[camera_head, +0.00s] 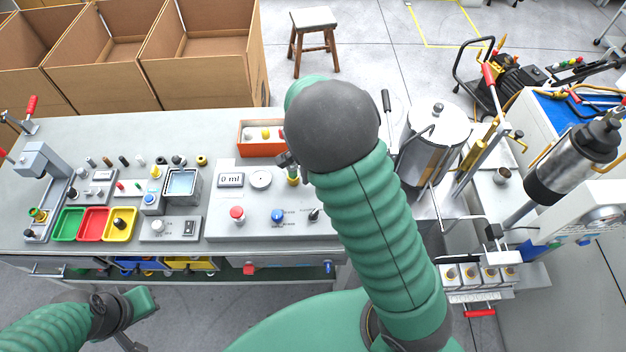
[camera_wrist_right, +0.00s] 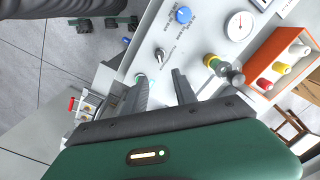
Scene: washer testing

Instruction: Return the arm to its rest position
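My right arm reaches up over the test bench in the head view, with its dark rounded wrist above the bench's right part. Most of the right gripper (camera_head: 286,160) is hidden behind that wrist. In the right wrist view the right gripper (camera_wrist_right: 158,76) has its two dark fingers apart, with nothing between them. A brass and green fitting (camera_wrist_right: 212,61) stands on the panel just beside the fingers, apart from them. It also shows in the head view (camera_head: 293,176). My left gripper (camera_head: 138,303) is low at the left, in front of the bench; its fingers are unclear.
The grey bench (camera_head: 225,130) carries a control panel (camera_head: 255,225), green, red and yellow trays (camera_head: 118,224) and an orange bin (camera_head: 262,149). A metal canister (camera_head: 437,140) and other apparatus crowd the right. Cardboard boxes (camera_head: 200,75) stand behind. Floor is clear at front left.

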